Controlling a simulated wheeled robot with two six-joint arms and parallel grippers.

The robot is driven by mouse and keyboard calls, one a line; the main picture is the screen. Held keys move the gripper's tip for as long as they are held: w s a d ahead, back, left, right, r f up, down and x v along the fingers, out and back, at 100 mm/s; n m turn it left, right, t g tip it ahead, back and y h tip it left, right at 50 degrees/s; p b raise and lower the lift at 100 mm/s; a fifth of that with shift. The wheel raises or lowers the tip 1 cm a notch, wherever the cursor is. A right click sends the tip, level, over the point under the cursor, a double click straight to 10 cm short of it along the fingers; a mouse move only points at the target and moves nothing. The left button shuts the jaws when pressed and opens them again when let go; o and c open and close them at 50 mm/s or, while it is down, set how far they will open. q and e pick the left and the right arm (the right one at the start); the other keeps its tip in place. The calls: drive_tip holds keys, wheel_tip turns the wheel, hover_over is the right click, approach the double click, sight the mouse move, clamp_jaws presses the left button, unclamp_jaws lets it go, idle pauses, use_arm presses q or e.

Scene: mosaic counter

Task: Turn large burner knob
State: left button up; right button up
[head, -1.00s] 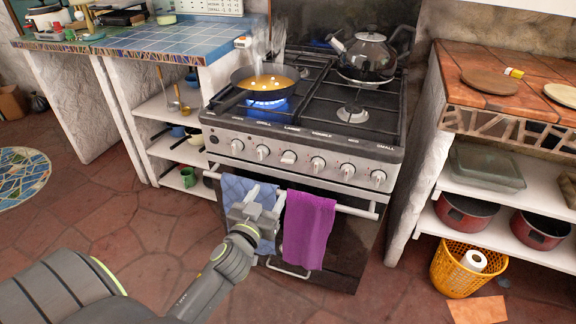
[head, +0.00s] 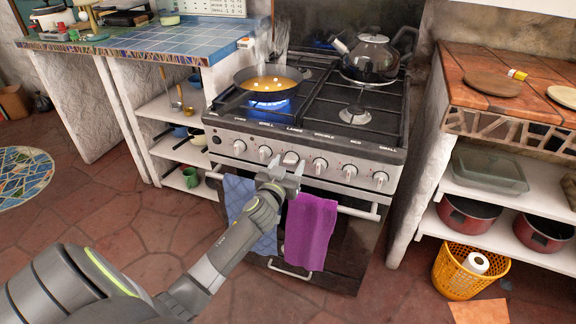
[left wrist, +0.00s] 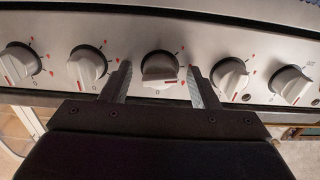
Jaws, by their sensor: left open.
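The large burner knob (head: 290,158) is a white knob under the "LARGE" label on the stove's front panel. It is turned differently from the knobs beside it. In the left wrist view the knob (left wrist: 160,68) is in the middle, its grip bar lying nearly level. My left gripper (head: 287,170) is open just in front of and slightly below it in the head view. In the wrist view its fingertips show to the left and right of the knob, with gaps; I cannot tell how far they are from the panel. My right gripper is not in view.
Neighbouring knobs (head: 320,164) stand close on both sides. A pan (head: 245,90) sits over a lit blue flame, and a kettle (head: 370,58) stands at the back right. A blue towel (head: 240,195) and a purple towel (head: 310,230) hang from the oven rail below.

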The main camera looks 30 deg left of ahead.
use_arm(q)
drive_tip(key=c, duration=1)
drive_tip(key=shift+o, duration=0.2)
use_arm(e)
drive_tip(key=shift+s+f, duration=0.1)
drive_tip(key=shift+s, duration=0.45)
